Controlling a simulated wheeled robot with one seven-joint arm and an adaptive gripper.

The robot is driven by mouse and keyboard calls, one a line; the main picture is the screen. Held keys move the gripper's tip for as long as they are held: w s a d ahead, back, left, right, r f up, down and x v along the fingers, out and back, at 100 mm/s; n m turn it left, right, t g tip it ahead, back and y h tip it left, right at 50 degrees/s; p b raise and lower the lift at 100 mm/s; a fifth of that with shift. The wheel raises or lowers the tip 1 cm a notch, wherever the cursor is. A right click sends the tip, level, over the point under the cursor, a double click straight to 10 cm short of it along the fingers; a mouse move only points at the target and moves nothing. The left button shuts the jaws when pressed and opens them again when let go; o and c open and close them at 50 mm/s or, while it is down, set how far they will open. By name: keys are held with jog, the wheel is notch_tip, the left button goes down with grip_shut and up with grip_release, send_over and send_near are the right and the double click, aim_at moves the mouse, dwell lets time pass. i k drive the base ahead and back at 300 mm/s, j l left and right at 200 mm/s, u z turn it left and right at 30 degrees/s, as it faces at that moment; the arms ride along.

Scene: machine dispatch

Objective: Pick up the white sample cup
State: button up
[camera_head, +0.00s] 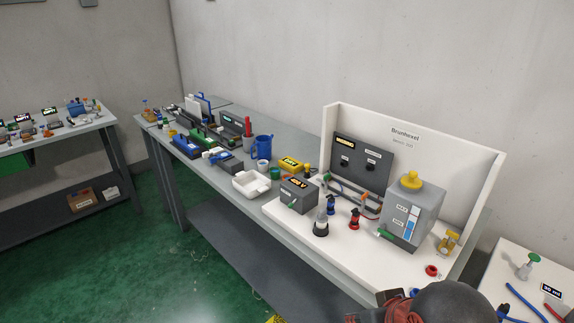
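A small white cup (262,165) stands upright on the long grey table, just in front of a blue pitcher (263,147). It is small in this view, and I cannot see inside it. It looks like the white sample cup. A white open tray (240,189) lies in front of it, and a small green cup (275,173) stands to its right. My gripper's fingertips are not in view. A dark rounded shape at the bottom right edge seems to be part of my arm, far from the cup.
A white test station (292,222) with grey boxes, a grey machine (411,212) and small bottles fills the table's right part. Several tools and cases crowd the far left part. Another table (60,132) stands at left. The green floor (170,265) in front is mostly clear.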

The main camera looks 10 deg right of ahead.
aim_at(263, 166)
jog(key=i+j+z, duration=0.15)
jog(key=z, duration=0.25)
jog(key=i+j+z, duration=0.15)
jog(key=j+z, duration=0.45)
jog(key=z, duration=0.15)
jog(key=i+j+z, duration=0.2)
jog(key=j+z, duration=0.15)
jog(key=j, duration=1.15)
jog(key=j+z, duration=0.35)
jog(key=j, duration=3.2)
jog(key=k, duration=0.05)
